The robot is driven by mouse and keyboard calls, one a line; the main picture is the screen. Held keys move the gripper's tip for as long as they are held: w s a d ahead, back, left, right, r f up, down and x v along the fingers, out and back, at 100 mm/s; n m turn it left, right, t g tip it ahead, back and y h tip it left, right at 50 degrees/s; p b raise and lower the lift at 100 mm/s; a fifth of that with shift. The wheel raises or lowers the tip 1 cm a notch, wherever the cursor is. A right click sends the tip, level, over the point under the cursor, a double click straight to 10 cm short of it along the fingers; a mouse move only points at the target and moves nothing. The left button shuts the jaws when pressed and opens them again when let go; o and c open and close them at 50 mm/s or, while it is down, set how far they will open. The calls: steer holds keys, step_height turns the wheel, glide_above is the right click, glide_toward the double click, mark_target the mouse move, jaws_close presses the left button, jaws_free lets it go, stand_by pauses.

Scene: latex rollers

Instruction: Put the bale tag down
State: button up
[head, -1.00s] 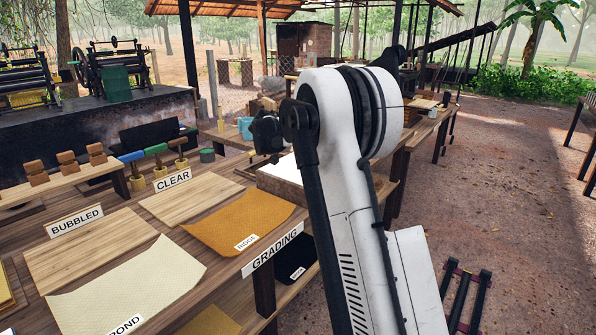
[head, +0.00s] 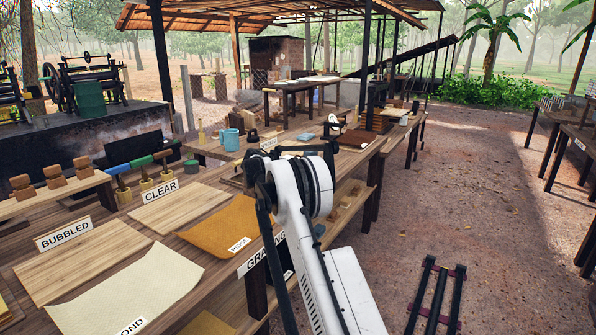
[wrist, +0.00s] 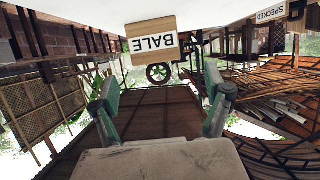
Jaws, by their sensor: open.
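The bale tag (wrist: 150,42), a tan wooden piece with a white label reading BALE, shows at the upper middle of the wrist view, by the edge of a white surface. My gripper (wrist: 161,94) is open, its two green-grey fingers far apart at left and right. The tag appears beyond the fingertips, in the gap between them, and no finger is seen touching it. In the head view my arm's large white joint hides the gripper, and I cannot make out the tag there.
The wooden grading bench (head: 190,246) carries a CLEAR board (head: 185,208), a BUBBLED board (head: 85,260), a pale sheet (head: 130,290) and an orange sheet (head: 225,230). A blue mug (head: 230,140) stands farther back. Open dirt ground (head: 470,200) lies to the right.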

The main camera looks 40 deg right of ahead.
steer(key=shift+s+x, duration=0.15)
steer(key=shift+x, duration=1.55)
steer(key=shift+s+x, duration=0.15)
steer(key=shift+x, duration=1.55)
steer(key=shift+d, duration=0.1)
steer(key=c, duration=1.4)
steer(key=shift+r, duration=0.15)
steer(key=shift+r, duration=0.6)
step_height(320, 180, up, 3)
steer(key=shift+f, duration=0.1)
steer(key=v, duration=0.4)
steer(key=r+v, duration=0.1)
steer(key=v, duration=0.4)
steer(key=d+r+v, duration=0.1)
steer(key=v, duration=0.3)
steer(key=shift+s+a+r, duration=0.1)
steer(key=shift+s+r, duration=0.05)
steer(key=shift+s, duration=0.3)
